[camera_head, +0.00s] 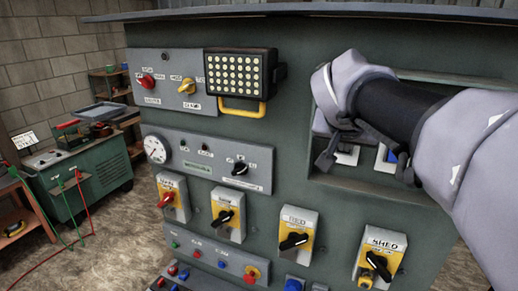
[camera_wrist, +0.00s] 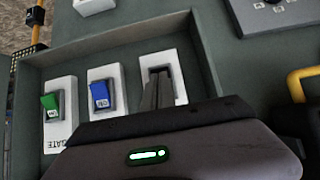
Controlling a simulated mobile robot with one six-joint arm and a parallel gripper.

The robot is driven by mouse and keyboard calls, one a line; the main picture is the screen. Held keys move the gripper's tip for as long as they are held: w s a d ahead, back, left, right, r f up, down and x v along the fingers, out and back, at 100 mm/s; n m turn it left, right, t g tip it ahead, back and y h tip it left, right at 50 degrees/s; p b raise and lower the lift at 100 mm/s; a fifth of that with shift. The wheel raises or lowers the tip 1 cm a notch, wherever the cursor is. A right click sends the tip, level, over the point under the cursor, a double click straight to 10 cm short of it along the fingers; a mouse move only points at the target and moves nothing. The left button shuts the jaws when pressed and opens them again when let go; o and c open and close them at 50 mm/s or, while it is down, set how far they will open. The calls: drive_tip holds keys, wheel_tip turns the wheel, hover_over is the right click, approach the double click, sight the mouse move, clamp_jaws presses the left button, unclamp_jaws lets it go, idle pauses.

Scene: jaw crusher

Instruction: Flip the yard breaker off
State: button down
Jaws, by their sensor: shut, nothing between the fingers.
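A recess in the green panel holds a row of breakers on white plates. In the wrist view there is a green breaker (camera_wrist: 52,104) at left and a blue breaker (camera_wrist: 100,95) in the middle. A third white plate (camera_wrist: 180,78) is at right, its lever hidden behind my fingers. The blue breaker also shows in the head view (camera_head: 391,156). My gripper (camera_wrist: 157,88) is shut and empty, its fingers in front of the third plate; contact cannot be told. In the head view my gripper (camera_head: 324,160) is at the recess's left part. Which breaker is the yard one cannot be read.
A lamp (camera_head: 240,75) with a yellow handle (camera_head: 242,108) juts out left of the recess. Rotary switches on yellow plates, including one labelled SHED (camera_head: 380,258), sit below. A green machine (camera_head: 80,165) with cables stands at far left.

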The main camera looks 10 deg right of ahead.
drive_tip(key=shift+f, duration=0.1)
drive_tip(key=shift+w+d+r+p, duration=0.15)
drive_tip(key=shift+w+r+p, duration=0.15)
drive_tip(key=shift+r+p, duration=0.35)
